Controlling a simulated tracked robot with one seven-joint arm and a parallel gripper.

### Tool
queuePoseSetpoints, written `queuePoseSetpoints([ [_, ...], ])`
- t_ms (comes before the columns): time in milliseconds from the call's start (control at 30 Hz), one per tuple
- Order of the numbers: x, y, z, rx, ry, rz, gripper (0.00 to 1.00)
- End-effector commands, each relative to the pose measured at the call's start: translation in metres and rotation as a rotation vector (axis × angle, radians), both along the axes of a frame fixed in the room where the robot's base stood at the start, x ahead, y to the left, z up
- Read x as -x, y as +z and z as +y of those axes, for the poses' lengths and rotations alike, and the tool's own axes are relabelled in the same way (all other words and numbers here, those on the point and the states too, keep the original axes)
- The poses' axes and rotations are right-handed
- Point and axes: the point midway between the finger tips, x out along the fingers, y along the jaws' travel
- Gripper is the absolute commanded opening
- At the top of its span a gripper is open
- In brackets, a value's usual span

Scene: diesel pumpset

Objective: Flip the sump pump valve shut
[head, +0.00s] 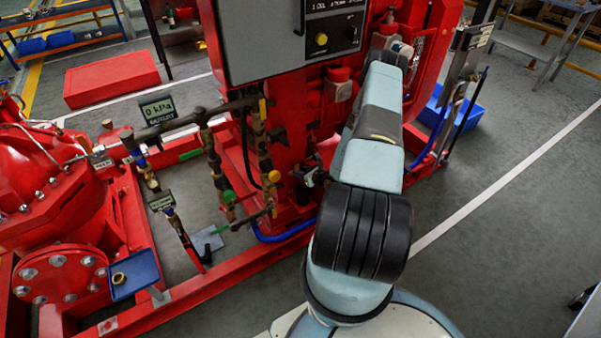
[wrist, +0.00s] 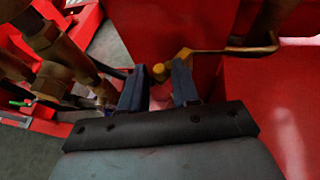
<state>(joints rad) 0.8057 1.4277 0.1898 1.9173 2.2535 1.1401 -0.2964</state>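In the wrist view my gripper (wrist: 158,76) has its two dark blue fingers apart, with a gap between them. A yellow lever handle (wrist: 232,50) runs to the right just beyond the right finger. A small yellow knob (wrist: 159,72) shows in the gap near the fingertips. I cannot tell whether either finger touches the yellow parts. Nothing is clearly held. In the head view, pipes carry a yellow handle (head: 262,109), another yellow handle (head: 274,176) and a green handle (head: 228,196). No readable label shows which is the sump pump valve.
Brass fittings (wrist: 55,45) crowd the left of the wrist view. A red panel (wrist: 170,30) stands behind the fingers. In the head view are a grey control box (head: 260,45), a 0 kPa display (head: 158,108) and a blue tray (head: 135,273).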

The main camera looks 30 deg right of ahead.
Motion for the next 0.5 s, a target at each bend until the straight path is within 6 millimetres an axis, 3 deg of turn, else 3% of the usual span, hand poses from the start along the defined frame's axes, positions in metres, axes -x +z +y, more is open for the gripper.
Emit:
queuePoseSetpoints([
  [300, -0.0001, 0.0001, 0.0002, 0.000, 0.000, 0.000, 0.00],
  [500, -0.0004, 0.0002, 0.0005, 0.000, 0.000, 0.000, 0.00],
])
